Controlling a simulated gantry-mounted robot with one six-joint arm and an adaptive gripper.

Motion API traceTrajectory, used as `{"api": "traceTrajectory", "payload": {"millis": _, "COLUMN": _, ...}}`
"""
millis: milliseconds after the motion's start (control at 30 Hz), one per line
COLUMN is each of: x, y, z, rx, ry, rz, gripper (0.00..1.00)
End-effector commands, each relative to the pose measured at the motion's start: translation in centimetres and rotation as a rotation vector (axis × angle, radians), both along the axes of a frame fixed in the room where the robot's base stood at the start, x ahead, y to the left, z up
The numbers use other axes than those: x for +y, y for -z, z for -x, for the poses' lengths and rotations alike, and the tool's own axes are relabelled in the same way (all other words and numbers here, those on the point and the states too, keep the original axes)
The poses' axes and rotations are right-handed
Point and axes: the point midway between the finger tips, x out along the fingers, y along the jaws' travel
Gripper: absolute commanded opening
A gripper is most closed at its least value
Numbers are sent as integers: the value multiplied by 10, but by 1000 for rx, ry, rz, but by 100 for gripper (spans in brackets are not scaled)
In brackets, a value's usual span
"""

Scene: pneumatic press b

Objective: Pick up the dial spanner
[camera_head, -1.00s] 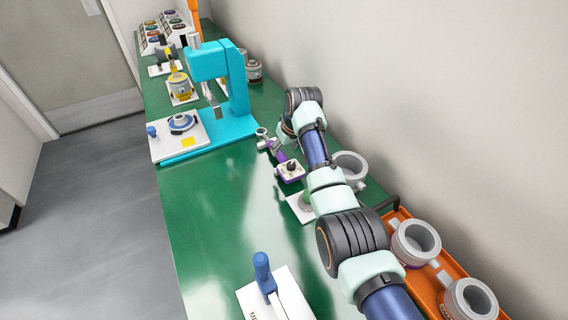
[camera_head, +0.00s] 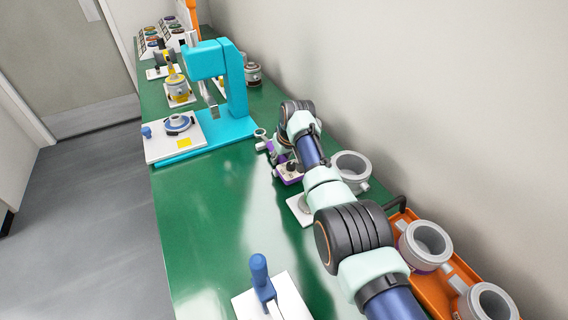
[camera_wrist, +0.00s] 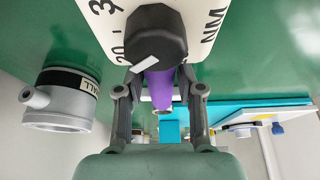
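The dial spanner (camera_head: 289,175) lies on the green bench beside my arm. It has a purple body with a black knob, and a grey ring end shows at its far side. In the wrist view its white dial face with numbers and "NM", the black knob and the purple shaft (camera_wrist: 160,88) show close up. In the head view my gripper (camera_head: 281,147) partly covers the shaft. Whether the fingers touch it is hidden.
A grey cylindrical part (camera_wrist: 60,100) stands left in the wrist view. The turquoise press (camera_head: 235,85) is beyond the spanner. An orange tray (camera_head: 455,285) with grey rings is near right, by the wall. The bench middle left is clear.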

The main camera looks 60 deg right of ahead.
Motion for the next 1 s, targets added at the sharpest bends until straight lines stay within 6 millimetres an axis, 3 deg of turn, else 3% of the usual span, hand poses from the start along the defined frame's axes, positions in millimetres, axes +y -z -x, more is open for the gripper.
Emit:
{"api": "traceTrajectory", "payload": {"millis": 33, "x": 0, "y": 0, "z": 0, "rx": 0, "ry": 0, "rz": 0, "gripper": 24}}
{"api": "traceTrajectory", "payload": {"millis": 200, "x": 0, "y": 0, "z": 0, "rx": 0, "ry": 0, "rz": 0, "gripper": 0}}
{"api": "traceTrajectory", "payload": {"millis": 667, "x": 0, "y": -7, "z": 0, "rx": -2, "ry": 0, "rz": 2, "gripper": 0}}
{"api": "traceTrajectory", "payload": {"millis": 767, "x": -1, "y": -26, "z": -1, "rx": -3, "ry": 0, "rz": 3, "gripper": 0}}
{"api": "traceTrajectory", "payload": {"millis": 1000, "x": -1, "y": -105, "z": -1, "rx": -4, "ry": 1, "rz": 5, "gripper": 0}}
